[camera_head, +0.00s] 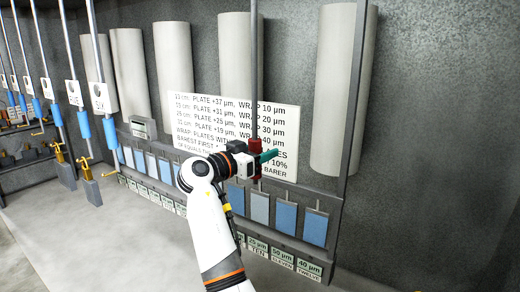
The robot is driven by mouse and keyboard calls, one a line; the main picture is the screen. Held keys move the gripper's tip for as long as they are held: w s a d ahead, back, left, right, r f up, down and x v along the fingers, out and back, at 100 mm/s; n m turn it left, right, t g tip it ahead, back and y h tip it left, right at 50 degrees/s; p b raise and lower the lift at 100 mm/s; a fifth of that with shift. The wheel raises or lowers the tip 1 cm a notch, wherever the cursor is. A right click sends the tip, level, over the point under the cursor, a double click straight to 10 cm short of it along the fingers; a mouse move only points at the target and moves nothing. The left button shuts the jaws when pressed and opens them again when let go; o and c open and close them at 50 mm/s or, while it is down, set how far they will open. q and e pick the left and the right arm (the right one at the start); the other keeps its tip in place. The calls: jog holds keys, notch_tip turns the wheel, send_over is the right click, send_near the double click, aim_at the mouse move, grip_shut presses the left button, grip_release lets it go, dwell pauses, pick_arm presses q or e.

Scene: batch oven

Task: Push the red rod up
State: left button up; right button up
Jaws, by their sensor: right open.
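A red piece (256,146) shows on a dark upright rod in front of the white sign, near the middle of the view. I take it to be the red rod; its lower part is partly hidden by my gripper. My right gripper (267,158), with teal fingers, is right at the red piece, and its fingers overlap it in the picture. It is open. I cannot tell whether the fingers touch the red piece. My left gripper is not in view.
Blue-sleeved rods (110,132) stand at the left. The floor at front left is clear.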

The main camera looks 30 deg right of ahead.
aim_at(253, 129)
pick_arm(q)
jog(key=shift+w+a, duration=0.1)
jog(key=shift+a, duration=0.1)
pick_arm(e)
jog(key=shift+d, duration=0.1)
jog(key=shift+c, duration=0.3)
grip_shut()
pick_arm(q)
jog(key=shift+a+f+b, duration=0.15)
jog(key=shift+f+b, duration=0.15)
pick_arm(e)
jog(key=shift+r, duration=3.45)
grip_release()
jog(key=shift+o, duration=0.3)
jog(key=shift+f, duration=0.15)
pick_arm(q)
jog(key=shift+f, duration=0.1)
pick_arm(e)
jog(key=shift+f, duration=0.1)
